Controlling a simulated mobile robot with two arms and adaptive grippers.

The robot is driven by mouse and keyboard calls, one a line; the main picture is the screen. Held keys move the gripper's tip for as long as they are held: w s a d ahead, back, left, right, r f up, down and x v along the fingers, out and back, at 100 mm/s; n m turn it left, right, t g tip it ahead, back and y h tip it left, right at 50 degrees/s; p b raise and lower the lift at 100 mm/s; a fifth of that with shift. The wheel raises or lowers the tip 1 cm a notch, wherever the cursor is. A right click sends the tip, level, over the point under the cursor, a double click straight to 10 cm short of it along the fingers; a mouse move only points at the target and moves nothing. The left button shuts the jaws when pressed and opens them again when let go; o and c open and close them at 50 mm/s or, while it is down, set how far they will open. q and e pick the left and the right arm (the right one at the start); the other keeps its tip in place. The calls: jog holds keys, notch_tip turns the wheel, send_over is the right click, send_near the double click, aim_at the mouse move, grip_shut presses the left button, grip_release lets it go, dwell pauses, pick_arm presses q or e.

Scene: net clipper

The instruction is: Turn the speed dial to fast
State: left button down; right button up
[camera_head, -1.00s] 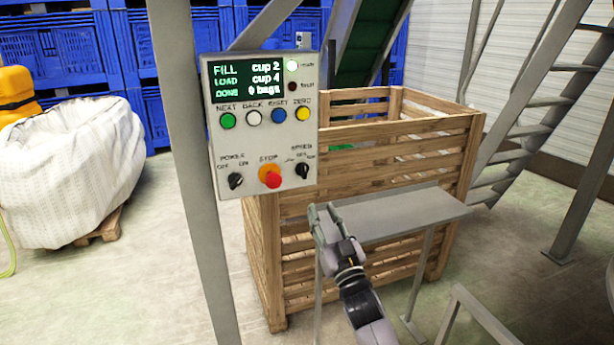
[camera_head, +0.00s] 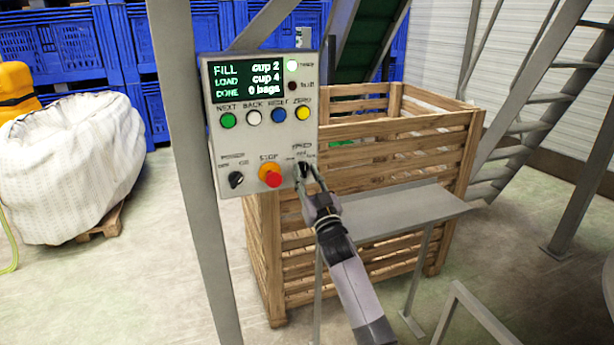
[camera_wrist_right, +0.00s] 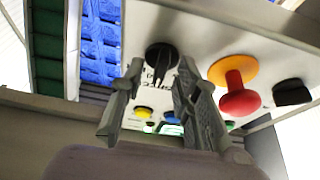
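The grey control panel (camera_head: 262,140) carries the black speed dial (camera_head: 304,170) at its lower right, under small blurred labels. My right gripper (camera_head: 309,178) is at the dial, with its fingers reaching up to it from below and partly hiding it. In the right wrist view the speed dial (camera_wrist_right: 161,56) is between the two fingertips of my right gripper (camera_wrist_right: 160,72). The fingers are apart, with a gap visible on both sides of the dial. The dial's ridge seems to point toward the labels' middle. I cannot tell whether a finger touches it. My left gripper is not in view.
The red stop button (camera_head: 271,177) on its yellow base is just left of the dial, and the black power knob (camera_head: 236,180) is further left. Coloured buttons sit above. A metal shelf (camera_head: 410,212) and a wooden crate (camera_head: 400,150) stand right of and behind the panel.

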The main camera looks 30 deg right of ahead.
jog(key=shift+c, duration=0.5)
jog(key=shift+a, duration=0.1)
jog(key=c, duration=0.4)
jog(key=shift+r, duration=0.1)
grip_shut()
jog(key=shift+r+m+h, duration=0.1)
jog(key=shift+m+h, duration=0.3)
jog(key=shift+m, duration=0.2)
jog(key=shift+m+g+h, duration=0.3)
jog(key=shift+m+h, duration=0.3)
jog(key=shift+m, duration=0.3)
jog(key=m+h, duration=0.1)
jog(key=m, duration=0.2)
jog(key=shift+r+m+g+p, duration=0.15)
jog(key=shift+m+g+p, duration=0.15)
jog(key=shift+g, duration=0.1)
jog(key=shift+r+m+g+h+p, duration=0.1)
jog(key=shift+m+g+h+p, duration=0.5)
jog(key=shift+m, duration=0.95)
jog(key=shift+m+g+h+p, duration=0.4)
jog(key=shift+m+h+p, duration=0.25)
jog(key=shift+m, duration=0.9)
